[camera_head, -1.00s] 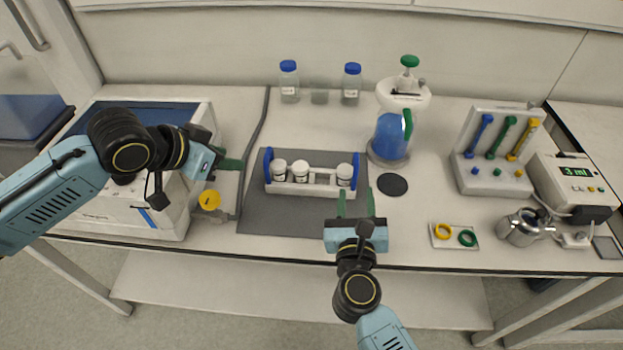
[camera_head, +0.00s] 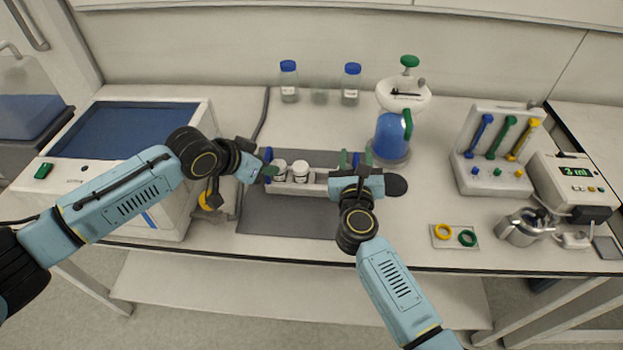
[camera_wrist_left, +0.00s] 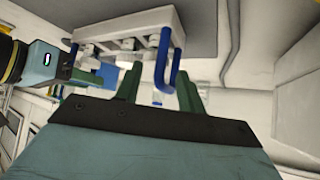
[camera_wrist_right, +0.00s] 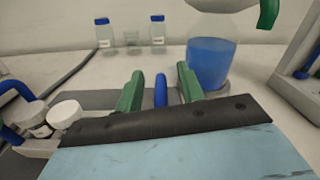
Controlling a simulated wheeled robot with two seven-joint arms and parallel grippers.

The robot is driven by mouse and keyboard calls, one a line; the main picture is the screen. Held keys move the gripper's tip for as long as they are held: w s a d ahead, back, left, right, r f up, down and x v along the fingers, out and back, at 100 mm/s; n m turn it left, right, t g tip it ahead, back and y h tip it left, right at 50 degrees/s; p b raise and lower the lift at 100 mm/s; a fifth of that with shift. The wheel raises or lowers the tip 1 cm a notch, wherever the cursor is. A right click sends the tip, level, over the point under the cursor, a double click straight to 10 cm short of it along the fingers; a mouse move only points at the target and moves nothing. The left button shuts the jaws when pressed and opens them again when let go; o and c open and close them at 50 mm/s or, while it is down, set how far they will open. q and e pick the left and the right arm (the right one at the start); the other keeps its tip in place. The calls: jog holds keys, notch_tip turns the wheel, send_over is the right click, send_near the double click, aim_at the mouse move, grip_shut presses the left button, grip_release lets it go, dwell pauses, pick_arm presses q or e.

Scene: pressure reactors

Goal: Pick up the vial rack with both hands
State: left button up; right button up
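The white vial rack (camera_head: 315,187) has a blue handle at each end and stands on the dark grey mat (camera_head: 285,220). Two white-capped vials (camera_head: 300,170) show in it; my right gripper hides the rack's right part in the head view. My left gripper (camera_head: 267,165) is at the rack's left end. In the left wrist view its green fingers are apart, with a blue handle (camera_wrist_left: 163,60) between them. My right gripper (camera_head: 355,162) is at the right end. In the right wrist view its fingers are apart on either side of the other blue handle (camera_wrist_right: 160,90); contact cannot be told.
Blue-capped bottles (camera_head: 289,82) stand behind the rack. A vessel with blue liquid (camera_head: 391,135) stands close behind my right gripper. A large white device (camera_head: 150,215) is at the left, beneath my left arm. The front of the mat is clear.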

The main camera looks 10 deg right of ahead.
pick_arm(q)
jog(key=shift+w+d+f, duration=0.3)
jog(key=shift+d+f, duration=0.05)
jog(key=shift+f, duration=0.1)
pick_arm(e)
jog(key=shift+w+d, duration=0.15)
jog(key=shift+w, duration=0.5)
pick_arm(q)
grip_shut()
pick_arm(e)
grip_shut()
jog(key=shift+r, duration=0.1)
